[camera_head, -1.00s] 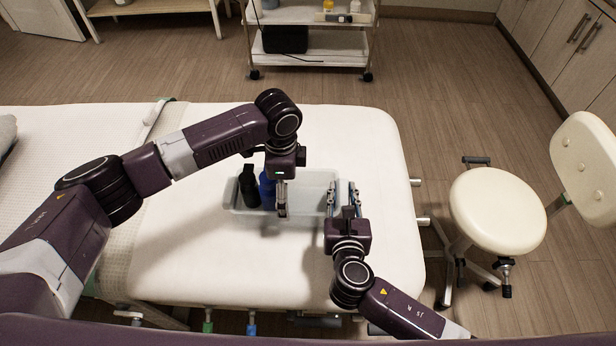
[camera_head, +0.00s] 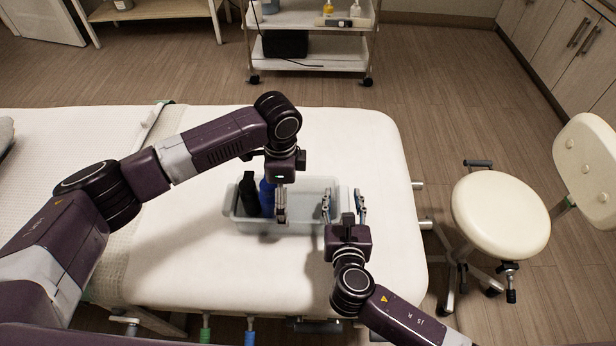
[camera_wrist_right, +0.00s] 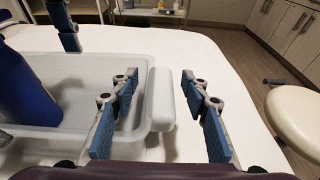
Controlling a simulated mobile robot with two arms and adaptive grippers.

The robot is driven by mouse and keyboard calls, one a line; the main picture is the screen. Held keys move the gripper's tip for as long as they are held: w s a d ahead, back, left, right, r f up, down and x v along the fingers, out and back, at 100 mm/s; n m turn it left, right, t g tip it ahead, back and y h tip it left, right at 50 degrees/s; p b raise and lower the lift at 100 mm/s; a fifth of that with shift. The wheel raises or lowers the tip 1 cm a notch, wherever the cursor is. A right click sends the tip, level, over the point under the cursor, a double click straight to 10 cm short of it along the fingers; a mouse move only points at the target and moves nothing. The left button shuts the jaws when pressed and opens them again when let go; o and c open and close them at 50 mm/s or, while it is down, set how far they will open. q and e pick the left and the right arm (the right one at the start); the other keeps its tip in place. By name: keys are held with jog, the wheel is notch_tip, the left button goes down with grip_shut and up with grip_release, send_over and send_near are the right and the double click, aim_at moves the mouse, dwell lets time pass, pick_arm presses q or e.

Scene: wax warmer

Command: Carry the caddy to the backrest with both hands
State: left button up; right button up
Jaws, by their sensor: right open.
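The caddy (camera_head: 303,227) is a pale grey, low-walled bin on the white treatment bed. It holds a black bottle (camera_head: 249,194) and a blue bottle (camera_head: 267,196), both in its left half. My right gripper (camera_head: 344,196) is open at the caddy's right end. In the right wrist view its blue-padded fingers stand on either side of the pale end handle (camera_wrist_right: 162,98), with gaps showing. My left gripper (camera_head: 281,206) points down at the caddy's middle, seen side-on, so its jaw opening is hidden. The backrest cannot be made out with certainty.
The bed (camera_head: 380,265) has bare white room around the caddy. A textured cover (camera_head: 60,140) lies over its left part. A cream stool (camera_head: 500,213) stands to the right, and a white trolley (camera_head: 310,58) stands behind.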

jog(key=shift+s, duration=0.2)
pick_arm(q)
notch_tip(320, 180, up, 11)
pick_arm(e)
jog(key=v, duration=1.1)
jog(key=shift+s, duration=0.35)
pick_arm(q)
jog(key=shift+s+f, duration=0.1)
jog(key=shift+s, duration=0.05)
pick_arm(e)
jog(key=shift+s+r, duration=0.1)
